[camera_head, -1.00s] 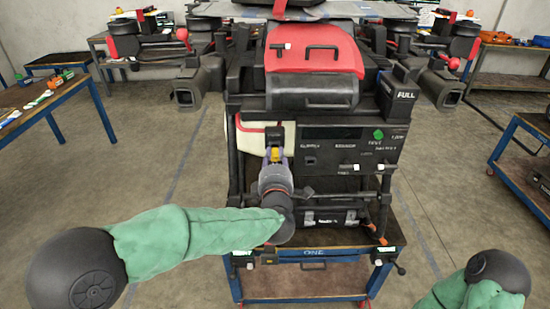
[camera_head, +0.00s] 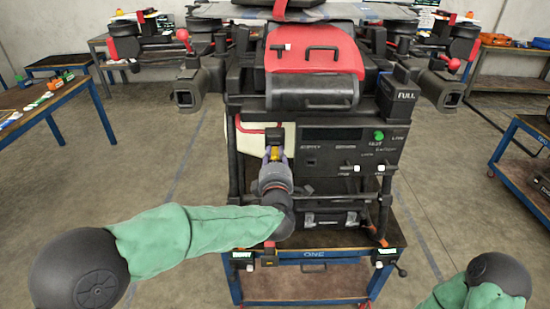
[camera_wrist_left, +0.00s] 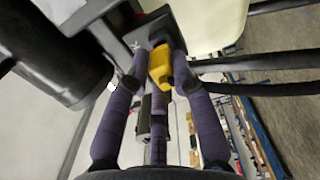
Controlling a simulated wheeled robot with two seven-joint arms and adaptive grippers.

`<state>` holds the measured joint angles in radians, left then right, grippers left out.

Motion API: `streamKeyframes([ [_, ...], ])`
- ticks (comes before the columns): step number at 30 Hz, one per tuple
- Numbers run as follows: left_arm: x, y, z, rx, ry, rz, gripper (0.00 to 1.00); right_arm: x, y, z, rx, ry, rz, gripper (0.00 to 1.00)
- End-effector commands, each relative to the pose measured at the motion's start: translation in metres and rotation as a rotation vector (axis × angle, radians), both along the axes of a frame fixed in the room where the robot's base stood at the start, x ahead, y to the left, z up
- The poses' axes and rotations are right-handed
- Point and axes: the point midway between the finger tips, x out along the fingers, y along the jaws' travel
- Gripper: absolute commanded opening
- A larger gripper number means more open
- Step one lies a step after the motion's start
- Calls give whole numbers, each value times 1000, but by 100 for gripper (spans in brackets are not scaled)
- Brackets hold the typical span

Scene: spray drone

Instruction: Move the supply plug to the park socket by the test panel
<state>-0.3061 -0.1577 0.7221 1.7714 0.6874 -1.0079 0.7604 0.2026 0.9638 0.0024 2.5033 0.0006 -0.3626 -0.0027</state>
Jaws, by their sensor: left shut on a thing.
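The supply plug, a yellow block (camera_head: 274,153), is at the upper left of the drone's front. In the left wrist view the yellow plug (camera_wrist_left: 160,67) is between the purple fingers, against a dark grey fitting (camera_wrist_left: 151,31). Whether it is seated in that fitting I cannot tell. My left gripper (camera_head: 274,158) is shut on the plug. The dark test panel (camera_head: 341,158) with a green light is just right of the gripper. I cannot make out the park socket clearly. Of my right arm only the forearm shows at the lower right; its gripper is out of view.
A white tank (camera_head: 250,143) is just left of the plug. The drone stands on a blue-framed cart (camera_head: 312,254). Dark cables (camera_wrist_left: 255,77) run beside the plug.

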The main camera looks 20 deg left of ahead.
Motion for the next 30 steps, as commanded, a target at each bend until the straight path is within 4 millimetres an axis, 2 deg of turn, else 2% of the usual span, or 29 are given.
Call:
streamKeyframes([
  [21, 15, 4, 0, 0, -1, 0, 0, 0, 0, -4, 0, 0, 0, 0],
  [22, 15, 4, 0, 0, 0, 0, 33, 0, 0, -4, 0, 0, 0, 0],
  [24, 14, 4, 0, 0, 0, 0, 52, 0, 0, -4, 0, 0, 0, 0],
  [30, 14, 4, 0, 0, 0, 0, 52, 0, 0, -4, 0, 0, 0, 0],
])
